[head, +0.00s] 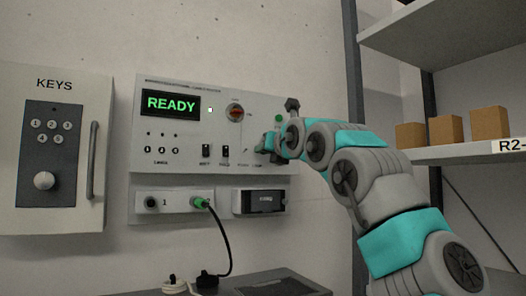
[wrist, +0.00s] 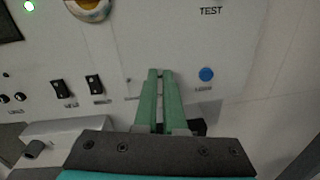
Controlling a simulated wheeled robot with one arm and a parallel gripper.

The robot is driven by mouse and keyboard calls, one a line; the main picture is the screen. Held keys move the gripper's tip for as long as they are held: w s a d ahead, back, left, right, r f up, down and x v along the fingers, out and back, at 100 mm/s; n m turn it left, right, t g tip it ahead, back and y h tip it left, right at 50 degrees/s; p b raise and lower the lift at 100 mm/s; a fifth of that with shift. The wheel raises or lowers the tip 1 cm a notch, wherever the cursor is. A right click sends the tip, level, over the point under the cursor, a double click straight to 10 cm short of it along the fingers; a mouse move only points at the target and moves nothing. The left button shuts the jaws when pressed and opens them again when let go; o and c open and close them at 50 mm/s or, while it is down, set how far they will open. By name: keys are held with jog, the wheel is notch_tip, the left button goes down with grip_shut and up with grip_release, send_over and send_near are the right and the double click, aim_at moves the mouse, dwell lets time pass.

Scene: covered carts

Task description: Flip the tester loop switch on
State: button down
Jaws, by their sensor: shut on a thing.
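The tester (head: 180,125) is a pale wall panel with a lit green READY display (head: 171,103). My gripper (head: 264,146) is at the lower right of its face. In the wrist view, my gripper's green fingers (wrist: 160,74) are close together, with their tips at the panel between two black rocker switches and a blue round button (wrist: 206,74). They are shut on a small part there, which I take to be the loop switch. The fingers hide it, so its position cannot be read. The small label beside the fingers is too blurred to read.
Black rocker switches (wrist: 94,84) sit left of my fingers. Below, a green plug (head: 201,203) with a black cable is in a socket strip. A KEYS box (head: 55,150) hangs left; shelves with brown boxes (head: 448,126) stand right.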

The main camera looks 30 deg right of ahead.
jog(key=shift+d, duration=0.15)
dwell(0.4)
jog(key=c, duration=1)
grip_release()
jog(key=shift+s, duration=0.1)
jog(key=shift+s, duration=0.1)
jog(key=s+b, duration=0.2)
jog(key=s, duration=0.5)
jog(key=shift+s+a, duration=0.25)
jog(key=shift+s, duration=0.1)
